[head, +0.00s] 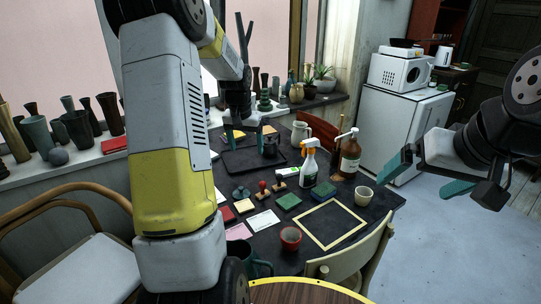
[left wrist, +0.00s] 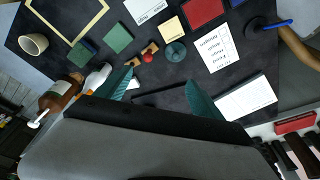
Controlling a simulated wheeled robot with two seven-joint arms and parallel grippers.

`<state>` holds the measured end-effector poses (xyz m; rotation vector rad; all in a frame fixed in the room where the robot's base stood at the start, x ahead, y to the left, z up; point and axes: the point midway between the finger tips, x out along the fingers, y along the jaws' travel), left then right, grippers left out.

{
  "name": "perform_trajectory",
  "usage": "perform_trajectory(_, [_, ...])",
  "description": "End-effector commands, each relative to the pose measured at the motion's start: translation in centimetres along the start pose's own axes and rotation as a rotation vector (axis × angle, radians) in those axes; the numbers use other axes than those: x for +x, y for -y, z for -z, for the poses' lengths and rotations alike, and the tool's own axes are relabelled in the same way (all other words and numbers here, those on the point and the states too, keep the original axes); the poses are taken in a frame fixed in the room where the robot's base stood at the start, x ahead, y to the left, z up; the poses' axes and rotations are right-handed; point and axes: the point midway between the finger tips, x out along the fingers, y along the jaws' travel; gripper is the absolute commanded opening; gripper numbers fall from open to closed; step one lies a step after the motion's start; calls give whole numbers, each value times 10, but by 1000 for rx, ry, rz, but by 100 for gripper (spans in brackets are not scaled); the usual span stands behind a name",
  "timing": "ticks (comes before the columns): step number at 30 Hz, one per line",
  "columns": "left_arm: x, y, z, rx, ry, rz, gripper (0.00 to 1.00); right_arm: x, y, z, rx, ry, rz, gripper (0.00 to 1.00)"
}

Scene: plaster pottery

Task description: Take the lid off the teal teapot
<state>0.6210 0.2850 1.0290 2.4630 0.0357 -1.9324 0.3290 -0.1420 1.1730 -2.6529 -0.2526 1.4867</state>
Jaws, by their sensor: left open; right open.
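My right gripper (head: 418,184) is open and empty, right of the table.
A white spray bottle (head: 309,165) and a brown bottle (head: 350,157) stand right of the tray. A red-knobbed stamp (head: 263,187), green blocks (head: 288,202), a red cup (head: 290,238), a cream cup (head: 363,196) and a dark green mug (head: 250,264) crowd the table. The yellow-framed board (head: 330,224) is bare.

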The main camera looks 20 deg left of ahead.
Motion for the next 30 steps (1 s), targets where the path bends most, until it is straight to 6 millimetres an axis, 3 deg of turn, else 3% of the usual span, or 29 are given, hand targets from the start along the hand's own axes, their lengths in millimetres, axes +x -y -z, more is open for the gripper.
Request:
perform_trajectory(1, [-31, -13, -9, 9, -27, -1, 77, 0, 0, 0, 0, 0, 0, 100])
perform_trajectory(6, [-106, -51, -52, 22, -95, -23, 77, 0, 0, 0, 0, 0, 0, 100])
perform_trajectory(13, [-177, -93, -132, 35, -189, -77, 77, 0, 0, 0, 0, 0, 0, 100])
perform_trajectory(18, [-203, -116, -194, 44, -254, -134, 77, 0, 0, 0, 0, 0, 0, 100])
perform_trajectory(21, [-209, -126, -223, 48, -279, -164, 77, 0, 0, 0, 0, 0, 0, 100])
perform_trajectory(25, [-211, -133, -246, 51, -299, -192, 77, 0, 0, 0, 0, 0, 0, 100])
perform_trajectory(30, [-211, -135, -255, 53, -306, -202, 77, 0, 0, 0, 0, 0, 0, 100])
